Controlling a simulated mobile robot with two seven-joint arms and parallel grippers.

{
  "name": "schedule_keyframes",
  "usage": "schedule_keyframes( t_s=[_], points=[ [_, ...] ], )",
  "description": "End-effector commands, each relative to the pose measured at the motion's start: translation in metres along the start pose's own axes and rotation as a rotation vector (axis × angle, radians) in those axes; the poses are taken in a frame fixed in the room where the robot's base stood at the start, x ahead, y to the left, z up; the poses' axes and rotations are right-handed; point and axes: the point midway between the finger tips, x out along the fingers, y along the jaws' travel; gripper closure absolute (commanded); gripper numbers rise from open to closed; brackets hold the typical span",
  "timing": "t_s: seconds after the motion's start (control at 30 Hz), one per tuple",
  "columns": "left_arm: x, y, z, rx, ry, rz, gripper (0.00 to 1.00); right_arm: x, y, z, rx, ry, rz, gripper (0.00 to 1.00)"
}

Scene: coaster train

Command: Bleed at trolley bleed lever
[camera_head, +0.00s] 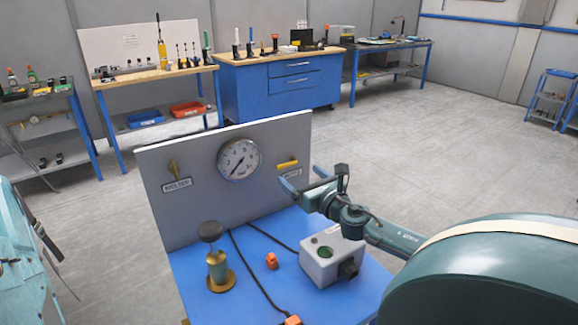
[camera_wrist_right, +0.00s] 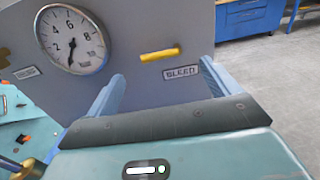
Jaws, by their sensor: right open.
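The yellow bleed lever (camera_head: 288,164) lies about horizontal on the upright grey panel (camera_head: 210,195). In the right wrist view the lever (camera_wrist_right: 160,54) sits above a plate reading BLEED (camera_wrist_right: 181,72). My right gripper (camera_head: 303,181) is open and empty, its blue fingers pointing at the panel. In the wrist view the lever shows between and beyond the fingertips, apart from them. A round pressure gauge (camera_head: 239,159) is left of the lever, its needle pointing low. My left gripper is not in view.
A second, upright lever (camera_head: 174,170) with a label is at the panel's left. On the blue trolley top (camera_head: 200,300) stand a brass piece with a black knob (camera_head: 217,262), a grey box (camera_head: 327,262), cables and an orange piece (camera_head: 271,261). Benches line the back wall; open floor lies between.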

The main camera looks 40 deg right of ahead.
Motion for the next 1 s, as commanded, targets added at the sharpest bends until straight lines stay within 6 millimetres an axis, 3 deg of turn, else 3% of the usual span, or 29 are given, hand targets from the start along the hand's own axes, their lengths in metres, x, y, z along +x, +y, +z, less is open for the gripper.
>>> schedule_keyframes(
  t_s=[0.3, 0.47, 0.87, 1.0],
  points=[
    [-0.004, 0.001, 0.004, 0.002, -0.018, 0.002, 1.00, 0.042, 0.000, 0.002, 0.002, -0.003, -0.002, 0.12],
    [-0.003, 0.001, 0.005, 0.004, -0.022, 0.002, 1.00, 0.056, 0.000, 0.002, 0.001, -0.002, -0.001, 0.12],
    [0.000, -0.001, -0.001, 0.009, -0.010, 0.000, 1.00, 0.061, 0.001, 0.000, 0.000, 0.000, 0.001, 0.12],
    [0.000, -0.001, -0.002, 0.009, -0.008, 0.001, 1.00, 0.061, 0.000, 0.000, 0.000, 0.000, 0.001, 0.23]
  ],
)
